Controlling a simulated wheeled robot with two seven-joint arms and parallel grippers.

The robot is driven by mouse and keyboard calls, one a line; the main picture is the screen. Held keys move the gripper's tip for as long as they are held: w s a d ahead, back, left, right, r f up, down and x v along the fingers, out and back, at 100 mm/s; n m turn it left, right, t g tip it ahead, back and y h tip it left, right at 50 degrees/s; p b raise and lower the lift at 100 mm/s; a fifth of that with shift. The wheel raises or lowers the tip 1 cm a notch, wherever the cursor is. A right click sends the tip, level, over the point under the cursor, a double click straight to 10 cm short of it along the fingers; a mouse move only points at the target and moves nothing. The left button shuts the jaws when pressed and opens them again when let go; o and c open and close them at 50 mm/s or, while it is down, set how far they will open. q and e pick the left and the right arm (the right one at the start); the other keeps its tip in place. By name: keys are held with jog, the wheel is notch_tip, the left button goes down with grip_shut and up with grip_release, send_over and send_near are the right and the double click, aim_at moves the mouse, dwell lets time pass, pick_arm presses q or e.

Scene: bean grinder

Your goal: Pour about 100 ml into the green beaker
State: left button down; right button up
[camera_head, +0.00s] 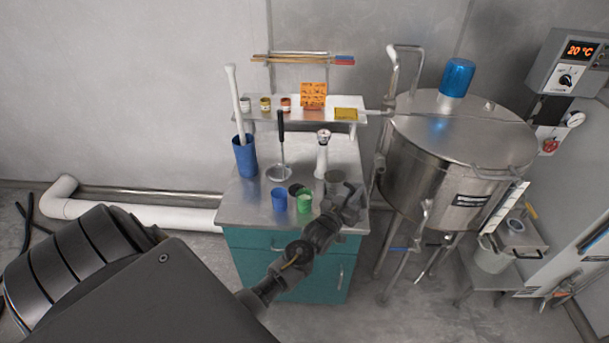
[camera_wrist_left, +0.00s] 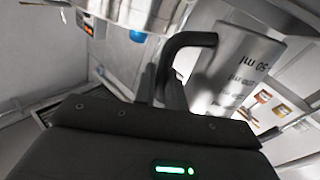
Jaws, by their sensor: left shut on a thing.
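The green beaker (camera_head: 304,203) stands near the front of the steel-topped cabinet, with a blue beaker (camera_head: 279,200) close on its left. My left gripper (camera_head: 345,204) is just right of the green beaker, above the worktop's front right. It is shut on the black handle of a grey measuring jug (camera_head: 334,181), which also shows in the left wrist view (camera_wrist_left: 232,72) with printed ml marks. The jug is right of and behind the green beaker, apart from it. Its contents and exact tilt cannot be told. My right gripper is not in view.
A dark round item (camera_head: 296,188) sits behind the two beakers. A steel stand with a black rod (camera_head: 280,172), a white tool (camera_head: 322,155) and a tall blue container (camera_head: 245,155) stand farther back. A large steel tank (camera_head: 450,150) is close on the right.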

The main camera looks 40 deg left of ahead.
pick_arm(q)
jog(key=shift+w+d+f+m+g, duration=0.15)
jog(key=shift+w+d+f+m, duration=0.1)
jog(key=shift+f+m, duration=0.2)
jog(key=shift+w+d+f+m+g, duration=0.15)
jog(key=shift+d+f+m, duration=0.15)
jog(key=shift+m, duration=0.25)
